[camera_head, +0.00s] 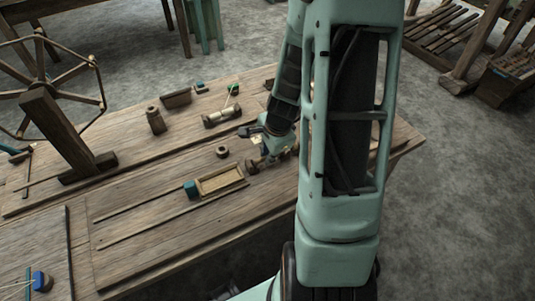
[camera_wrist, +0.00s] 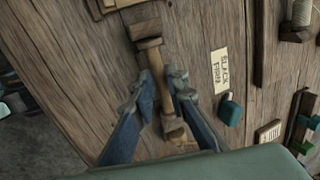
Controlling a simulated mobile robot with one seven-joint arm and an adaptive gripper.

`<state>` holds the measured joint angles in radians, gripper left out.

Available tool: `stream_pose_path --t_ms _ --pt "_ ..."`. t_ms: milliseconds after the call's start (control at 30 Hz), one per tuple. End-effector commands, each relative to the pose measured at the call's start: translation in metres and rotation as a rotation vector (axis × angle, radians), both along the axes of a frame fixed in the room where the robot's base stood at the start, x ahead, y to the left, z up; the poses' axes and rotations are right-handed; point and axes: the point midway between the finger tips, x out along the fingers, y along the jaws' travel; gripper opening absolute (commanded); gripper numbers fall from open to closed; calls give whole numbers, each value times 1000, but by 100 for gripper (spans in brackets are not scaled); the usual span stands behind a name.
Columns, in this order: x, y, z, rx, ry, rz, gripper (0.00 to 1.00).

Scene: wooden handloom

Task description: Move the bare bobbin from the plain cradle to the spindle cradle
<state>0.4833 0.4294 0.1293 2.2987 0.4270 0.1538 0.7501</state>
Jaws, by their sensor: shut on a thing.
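The bare bobbin (camera_wrist: 153,66) is a plain wooden spool with flared ends. In the wrist view it runs lengthwise between the two fingers of my gripper (camera_wrist: 158,88), which is shut on its shaft. In the head view, my gripper (camera_head: 267,150) is low over the bench, with the wooden bobbin (camera_head: 254,164) partly showing beside it. I cannot tell whether the bobbin touches the bench or a cradle. A wound bobbin (camera_wrist: 299,18) lies on a wooden holder at the upper right of the wrist view. I cannot tell which holder is the plain or spindle cradle.
On the bench (camera_head: 150,225) are a shallow tray (camera_head: 220,181), a teal block (camera_head: 191,188), a wooden ring (camera_head: 222,152), a spool with pale thread (camera_head: 222,117) and a brown jar (camera_head: 156,121). A paper label (camera_wrist: 219,70) lies right of the fingers. The front left of the bench has free room.

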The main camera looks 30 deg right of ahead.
Motion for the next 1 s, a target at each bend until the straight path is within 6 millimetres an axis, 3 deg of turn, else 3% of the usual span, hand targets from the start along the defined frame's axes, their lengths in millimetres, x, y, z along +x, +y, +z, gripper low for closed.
stream_pose_path --t_ms 167,200,367,767,1000 --pt "0 0 1 0 0 0 3" --pt "0 0 1 0 0 0 16" --pt "0 0 1 0 0 0 33" --pt "-1 0 5 -1 -1 1 34" --pt "-9 -1 34 -2 -4 1 34"
